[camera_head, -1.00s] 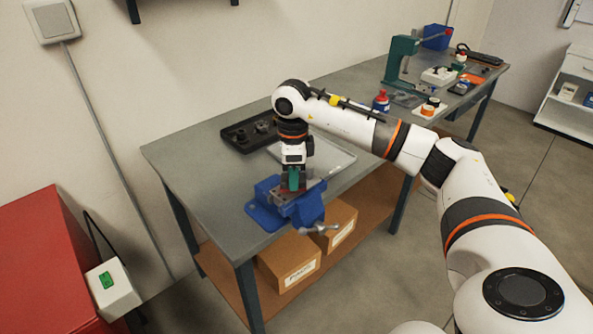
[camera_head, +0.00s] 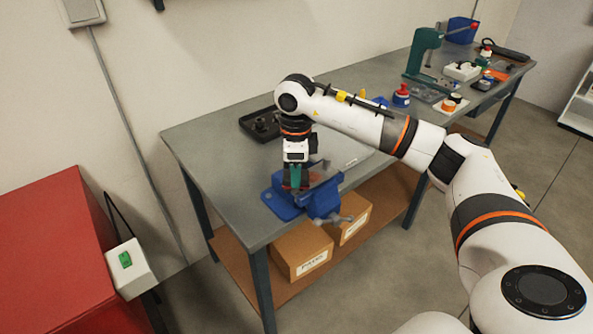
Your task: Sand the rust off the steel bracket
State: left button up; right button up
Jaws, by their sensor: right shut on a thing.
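My right gripper (camera_head: 296,168) points down over the blue vise (camera_head: 309,197) on the near part of the workbench. It is shut on a small green block (camera_head: 299,177), whose lower end is close to the vise jaws. A rust-brown patch of the steel bracket (camera_head: 317,178) shows at the top of the vise, just right of the block. The gripper and block hide much of the bracket, and I cannot tell whether the block touches it. My left gripper is not in view.
A black tray with dark parts (camera_head: 262,124) lies behind my right wrist. A pale tray (camera_head: 350,160) is partly hidden by my forearm. A green press (camera_head: 424,58), a red-and-blue bottle (camera_head: 401,95) and small items stand farther along the bench. A red cabinet (camera_head: 50,250) is at left.

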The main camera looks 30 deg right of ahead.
jog(key=shift+r+p, duration=1.4)
jog(key=shift+r, duration=1.25)
jog(key=shift+r+p, duration=1.05)
jog(key=shift+r, duration=0.5)
jog(key=shift+f, duration=0.1)
